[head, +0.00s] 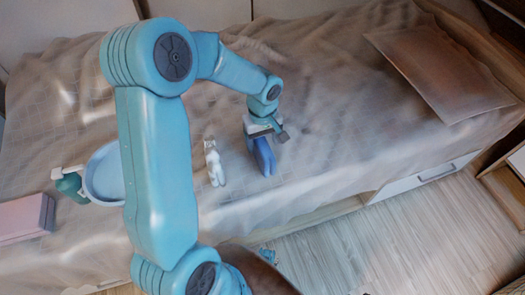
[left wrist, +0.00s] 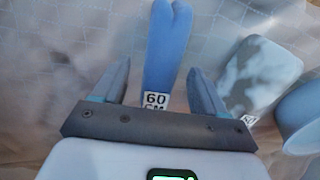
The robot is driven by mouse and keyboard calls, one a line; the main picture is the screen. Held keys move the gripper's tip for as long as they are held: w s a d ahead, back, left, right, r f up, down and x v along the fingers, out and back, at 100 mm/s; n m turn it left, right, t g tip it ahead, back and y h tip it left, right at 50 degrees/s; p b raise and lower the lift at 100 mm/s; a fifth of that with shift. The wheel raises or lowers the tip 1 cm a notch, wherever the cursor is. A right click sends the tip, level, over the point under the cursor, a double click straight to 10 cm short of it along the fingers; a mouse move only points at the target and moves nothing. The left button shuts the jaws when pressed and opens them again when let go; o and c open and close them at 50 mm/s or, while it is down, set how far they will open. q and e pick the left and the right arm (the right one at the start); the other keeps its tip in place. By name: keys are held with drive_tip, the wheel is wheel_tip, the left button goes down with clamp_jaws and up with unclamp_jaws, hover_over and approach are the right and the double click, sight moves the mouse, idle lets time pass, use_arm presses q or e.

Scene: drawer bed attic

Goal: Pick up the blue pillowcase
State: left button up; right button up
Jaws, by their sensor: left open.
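The blue pillowcase (head: 265,157) is a narrow folded blue cloth on the bed near its front edge. In the left wrist view the pillowcase (left wrist: 165,45) runs up the middle, forked at its far end, with a white "60 CM" tag at its near end. My left gripper (head: 262,136) is directly over it. In the left wrist view my left gripper (left wrist: 158,78) is open, one finger on each side of the cloth. I cannot tell whether the fingers touch it. The gripper hides part of the cloth in the head view. My right gripper is not in view.
A white-and-grey patterned folded item (head: 214,163) lies just left of the pillowcase; it also shows in the left wrist view (left wrist: 262,72). A light blue tub (head: 103,176), green bottle (head: 69,187) and pink box (head: 24,219) sit farther left.

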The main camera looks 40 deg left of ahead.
use_arm(q)
wheel_tip(320, 180, down, 5)
drive_tip(key=shift+f+b, duration=0.15)
drive_tip(key=shift+b, duration=0.4)
drive_tip(key=shift+a, duration=0.1)
drive_tip(key=c, duration=1.1)
